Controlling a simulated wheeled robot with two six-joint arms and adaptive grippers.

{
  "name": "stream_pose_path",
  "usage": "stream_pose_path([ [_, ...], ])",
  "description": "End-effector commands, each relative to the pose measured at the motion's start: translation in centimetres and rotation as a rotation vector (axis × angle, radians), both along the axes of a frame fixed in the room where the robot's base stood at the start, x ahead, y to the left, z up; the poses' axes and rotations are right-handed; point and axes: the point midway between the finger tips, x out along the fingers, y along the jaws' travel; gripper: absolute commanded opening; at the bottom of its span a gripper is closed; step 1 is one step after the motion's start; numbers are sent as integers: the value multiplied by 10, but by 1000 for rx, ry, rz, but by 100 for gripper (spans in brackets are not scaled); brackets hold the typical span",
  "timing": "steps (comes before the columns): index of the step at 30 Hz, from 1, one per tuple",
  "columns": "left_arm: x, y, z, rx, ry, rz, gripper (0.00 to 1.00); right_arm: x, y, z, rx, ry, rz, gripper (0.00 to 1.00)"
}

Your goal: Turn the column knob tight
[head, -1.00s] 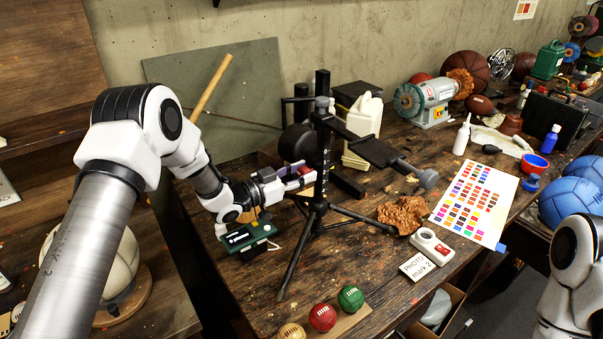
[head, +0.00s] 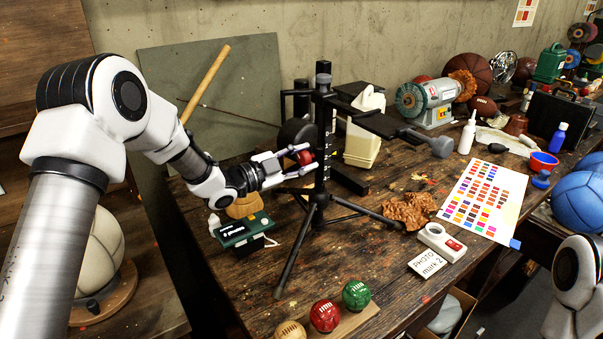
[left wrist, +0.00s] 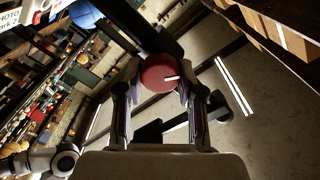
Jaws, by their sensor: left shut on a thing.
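A black tripod stand with an upright column (head: 322,150) stands on the wooden workbench, with a horizontal arm at its top reaching right. The red column knob (head: 304,157) sits on the left side of the column. In the left wrist view the knob (left wrist: 159,73) is a round red disc with a white line on its face. My left gripper (head: 296,160) comes in from the left and its fingers are closed on both sides of the knob. Part of my right arm shows at the lower right of the head view; its gripper is out of sight.
A green device (head: 243,230) lies left of the tripod legs. Small red (head: 325,315) and green (head: 356,294) balls stand at the front edge. A color chart (head: 483,201), a white sign (head: 427,262) and a bench grinder (head: 428,102) are to the right.

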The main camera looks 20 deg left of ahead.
Motion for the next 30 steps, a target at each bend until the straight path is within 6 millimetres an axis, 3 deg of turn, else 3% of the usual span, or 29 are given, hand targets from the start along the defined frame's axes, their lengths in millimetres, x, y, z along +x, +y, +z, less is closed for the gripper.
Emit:
stream_pose_path([
  [1, 0, 0, -7, 34, -31, 1, 3, 0, 0, -16, 0, 0, 0, 63],
  [21, 0, -1, -9, 535, -423, 2, 3, 0, 0, -126, 0, 0, 0, 63],
  [30, 0, -1, -8, 719, -565, 3, 3, 0, 0, -165, 0, 0, 0, 63],
])
